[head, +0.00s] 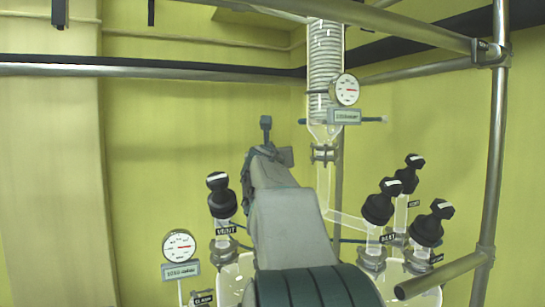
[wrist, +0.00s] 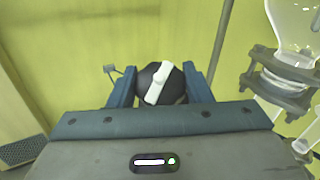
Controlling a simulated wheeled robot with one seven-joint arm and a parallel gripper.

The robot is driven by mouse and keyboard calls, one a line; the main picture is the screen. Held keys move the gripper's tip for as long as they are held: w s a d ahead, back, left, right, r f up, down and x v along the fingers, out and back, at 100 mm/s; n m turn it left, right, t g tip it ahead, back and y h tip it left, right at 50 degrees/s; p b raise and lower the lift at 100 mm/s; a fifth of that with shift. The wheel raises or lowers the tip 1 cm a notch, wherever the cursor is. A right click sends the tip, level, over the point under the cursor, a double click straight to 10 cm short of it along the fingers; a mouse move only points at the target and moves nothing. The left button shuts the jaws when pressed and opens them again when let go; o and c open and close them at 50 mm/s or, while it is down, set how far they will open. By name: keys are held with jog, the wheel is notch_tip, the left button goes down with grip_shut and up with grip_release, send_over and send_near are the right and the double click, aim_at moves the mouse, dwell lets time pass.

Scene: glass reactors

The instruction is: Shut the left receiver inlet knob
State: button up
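In the wrist view, a round black knob (wrist: 148,76) with a white bar across its top lies between the two blue fingers of my gripper (wrist: 160,85). The bar is tilted slightly off the picture's vertical. One finger flanks each side with hardly any gap showing; whether they press on the knob I cannot tell. In the head view, my arm covers this knob and my gripper's fingertips. A black knob labelled VENT (head: 221,202) stands left of my arm there, above a glass vessel (head: 235,278).
Right of my arm stand several black knobs, one at the front (head: 378,208), on glass necks. A glass condenser (head: 326,60) with a gauge (head: 345,90) hangs above. A second gauge (head: 179,246) is at lower left. Metal rails (head: 487,170) frame the right side.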

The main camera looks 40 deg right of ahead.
jog(key=shift+f+b, duration=0.1)
jog(key=shift+b, duration=0.2)
jog(key=shift+a+f+m+g+h+b, duration=0.1)
jog(key=shift+m+g+h+b, duration=0.5)
jog(key=shift+m+h+b, duration=0.25)
jog(key=m+g+h+b, duration=0.1)
jog(key=m+g, duration=0.1)
jog(key=m, duration=0.1)
jog(key=shift+w+h, duration=0.1)
jog(key=shift+h, duration=0.15)
jog(key=shift+r+m+g+h, duration=0.2)
jog(key=shift+m+g+h, duration=0.1)
jog(key=shift+m+g, duration=0.65)
jog(key=o, duration=1)
